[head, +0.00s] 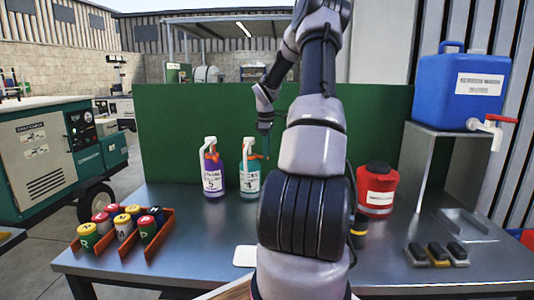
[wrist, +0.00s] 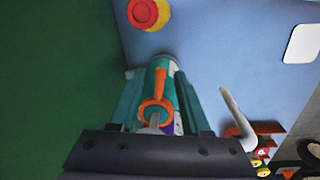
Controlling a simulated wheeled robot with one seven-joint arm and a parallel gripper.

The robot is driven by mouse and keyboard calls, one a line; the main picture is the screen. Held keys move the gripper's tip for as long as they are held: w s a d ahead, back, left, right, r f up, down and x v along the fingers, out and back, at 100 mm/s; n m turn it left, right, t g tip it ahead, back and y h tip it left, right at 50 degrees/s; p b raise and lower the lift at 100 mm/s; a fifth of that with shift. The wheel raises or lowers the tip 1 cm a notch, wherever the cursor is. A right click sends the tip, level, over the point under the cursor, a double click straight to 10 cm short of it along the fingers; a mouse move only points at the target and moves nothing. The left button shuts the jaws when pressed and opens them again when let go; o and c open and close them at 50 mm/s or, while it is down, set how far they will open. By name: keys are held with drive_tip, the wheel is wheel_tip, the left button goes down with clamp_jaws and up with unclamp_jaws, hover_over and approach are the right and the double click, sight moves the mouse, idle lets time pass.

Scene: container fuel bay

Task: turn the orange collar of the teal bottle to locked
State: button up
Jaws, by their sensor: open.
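The teal bottle (head: 249,180), with a white label, stands upright on the bench in front of the green panel. In the wrist view I look down on the teal bottle (wrist: 159,78) from above. Its orange collar (wrist: 148,106) shows as a ring with an arm pointing away from the gripper. My gripper (head: 265,152) is at the top of the bottle. In the wrist view the open fingers of my gripper (wrist: 160,92) lie on either side of the collar. I cannot tell whether they touch it. The near side of the collar is partly hidden by the gripper body.
A purple bottle (head: 213,174) stands close on the left. A red container (head: 376,188) stands to the right, beyond my arm. Racks of coloured cans (head: 147,236) are at the front left. A blue jerrycan (head: 458,88) sits on a stand. The green panel (head: 180,120) is close behind.

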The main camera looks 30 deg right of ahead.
drive_tip(key=shift+f, duration=0.45)
clamp_jaws()
drive_tip(key=shift+r, duration=0.1)
idle(1.0)
